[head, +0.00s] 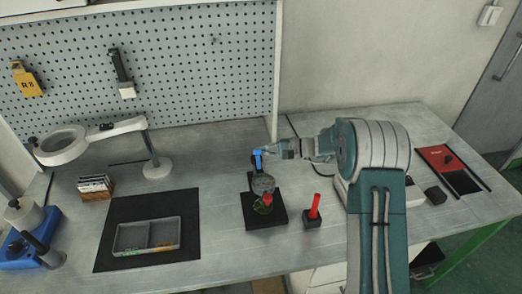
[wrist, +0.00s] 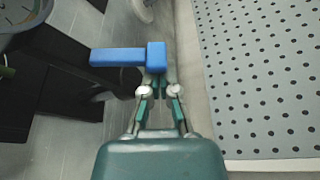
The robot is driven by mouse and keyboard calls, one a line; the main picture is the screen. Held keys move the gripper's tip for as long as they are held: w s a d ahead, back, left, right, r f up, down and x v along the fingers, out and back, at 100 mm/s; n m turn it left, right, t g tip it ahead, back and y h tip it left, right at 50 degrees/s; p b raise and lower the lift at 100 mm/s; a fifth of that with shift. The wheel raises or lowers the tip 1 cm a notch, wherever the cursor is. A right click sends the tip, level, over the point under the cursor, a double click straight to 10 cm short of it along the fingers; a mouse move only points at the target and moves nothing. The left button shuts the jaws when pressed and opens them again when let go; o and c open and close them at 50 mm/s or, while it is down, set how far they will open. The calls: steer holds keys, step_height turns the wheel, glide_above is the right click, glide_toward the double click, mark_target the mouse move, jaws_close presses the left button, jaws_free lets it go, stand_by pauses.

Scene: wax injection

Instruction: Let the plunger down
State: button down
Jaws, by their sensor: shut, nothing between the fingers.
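A small black press-like device stands on a black base (head: 280,216) in the middle of the bench. A round dial (head: 263,184) and a blue handle (head: 257,156) show on it; which part is the plunger I cannot tell for sure. In the wrist view the blue handle (wrist: 118,57) is L-shaped, and its block end lies right at my fingertips. My gripper (head: 272,152) reaches in from the right, at the handle's height. In the wrist view my gripper (wrist: 157,80) is shut with nothing held; its tips are partly hidden by the blue block. Contact is unclear.
A red stick in a black block (head: 312,219) stands close to the right of the base. A grey tray (head: 128,237) lies on a black mat (head: 187,201) at left. A magnifier lamp (head: 157,168) stands behind it. The pegboard (head: 190,60) rises behind the bench.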

steer(key=s+n, duration=0.1)
steer(key=n, duration=0.1)
steer(key=r+n+t+y, duration=0.1)
steer(key=n, duration=0.1)
steer(key=shift+s+d+r, duration=0.15)
steer(key=shift+s, duration=0.25)
steer(key=n, duration=0.1)
steer(key=s+n+y, duration=0.1)
steer(key=n, duration=0.1)
steer(key=s+n+y, duration=0.1)
steer(key=shift+d+r+n, duration=0.2)
steer(key=shift+d+n, duration=0.05)
steer(key=shift+n, duration=0.15)
steer(key=shift+r, duration=0.15)
step_height(320, 180, up, 10)
steer(key=shift+f, duration=0.2)
